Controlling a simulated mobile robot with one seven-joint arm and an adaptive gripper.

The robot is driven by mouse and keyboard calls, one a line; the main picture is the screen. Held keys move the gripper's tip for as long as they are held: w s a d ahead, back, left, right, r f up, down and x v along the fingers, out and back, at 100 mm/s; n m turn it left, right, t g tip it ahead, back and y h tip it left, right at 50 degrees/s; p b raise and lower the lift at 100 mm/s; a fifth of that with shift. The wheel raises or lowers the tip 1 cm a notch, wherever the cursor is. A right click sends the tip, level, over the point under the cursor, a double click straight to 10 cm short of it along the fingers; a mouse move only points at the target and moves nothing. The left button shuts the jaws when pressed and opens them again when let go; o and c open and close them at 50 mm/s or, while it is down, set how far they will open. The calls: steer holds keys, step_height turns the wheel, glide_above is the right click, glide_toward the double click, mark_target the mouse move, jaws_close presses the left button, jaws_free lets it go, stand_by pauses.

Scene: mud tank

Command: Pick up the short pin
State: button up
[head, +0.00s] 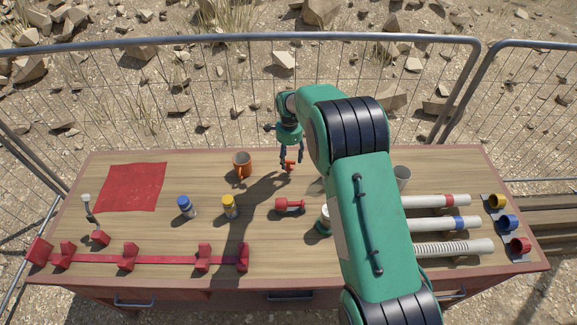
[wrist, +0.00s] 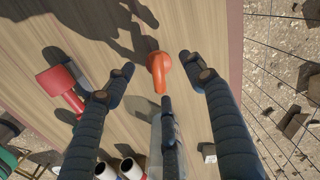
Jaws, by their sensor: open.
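The short pin (head: 289,167) looks like the small orange-red piece lying on the wooden table beneath my gripper (head: 291,157). In the wrist view the pin (wrist: 159,66) has a rounded head and a narrower shank pointing down the picture. My gripper (wrist: 155,72) is open, its side fingers left and right of the pin with clear gaps. A third finger covers the area just below the shank's end. Whether that finger touches the pin cannot be told. A larger red piece with a thick head (head: 290,205) lies nearer the front; it also shows in the wrist view (wrist: 62,87).
An orange mug (head: 242,165) stands left of my gripper. A blue-topped jar (head: 186,207) and a yellow one (head: 229,207) stand front left. A red cloth (head: 130,187) and a red rack (head: 175,260) lie further left. White tubes (head: 447,224) lie right. Fence (head: 200,100) stands behind.

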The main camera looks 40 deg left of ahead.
steer(key=shift+f, duration=0.1)
steer(key=shift+s+f, duration=0.1)
steer(key=shift+f, duration=2.45)
steer(key=c, duration=1.2)
steer(key=shift+r, duration=0.1)
steer(key=shift+r, duration=4.95)
steer(key=shift+c, duration=0.2)
